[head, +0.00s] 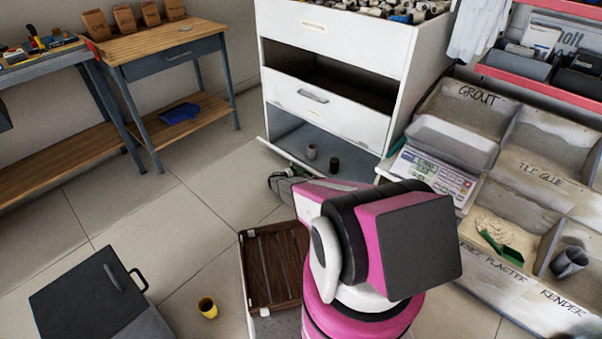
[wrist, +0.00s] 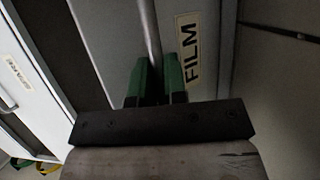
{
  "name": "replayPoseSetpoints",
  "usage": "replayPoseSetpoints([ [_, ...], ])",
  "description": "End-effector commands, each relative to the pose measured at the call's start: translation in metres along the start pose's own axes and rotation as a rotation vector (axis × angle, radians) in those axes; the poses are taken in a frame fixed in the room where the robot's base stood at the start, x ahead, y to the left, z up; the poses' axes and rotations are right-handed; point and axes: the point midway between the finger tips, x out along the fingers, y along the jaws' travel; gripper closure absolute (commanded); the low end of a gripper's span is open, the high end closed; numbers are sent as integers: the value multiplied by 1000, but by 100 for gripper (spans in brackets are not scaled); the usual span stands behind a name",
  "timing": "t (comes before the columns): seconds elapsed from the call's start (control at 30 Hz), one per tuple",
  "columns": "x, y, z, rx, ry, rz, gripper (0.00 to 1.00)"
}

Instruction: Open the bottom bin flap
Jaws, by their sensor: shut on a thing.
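The white bin cabinet (head: 403,75) stands at the back centre in the head view. Its bottom compartment (head: 290,132) shows open, with two small cups inside. The bottom flap (head: 265,143) appears swung outward and low, with only part of its edge showing. My gripper (head: 280,176) is at the flap's front, partly hidden by my arm. In the wrist view, my gripper's green fingers (wrist: 155,82) are shut on a metal bar handle (wrist: 149,28). A grey panel with a FILM label (wrist: 190,50) lies behind it.
Grout and plaster bins (head: 470,110) stand close on the right. A brown slatted crate (head: 272,262), a yellow cup (head: 208,308) and a dark box (head: 85,290) are on the floor at front left. A workbench (head: 165,45) stands at back left. Tiled floor between is clear.

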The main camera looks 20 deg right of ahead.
Motion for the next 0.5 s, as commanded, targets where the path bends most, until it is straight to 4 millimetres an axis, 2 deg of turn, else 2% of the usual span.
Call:
replayPoseSetpoints([
  [0.1,-1,2,0,3,2,3,100],
  [0.13,-1,2,0,3,2,3,81],
  [0.2,-1,2,0,3,2,4,64],
  [0.5,-1,2,0,1,1,4,64],
])
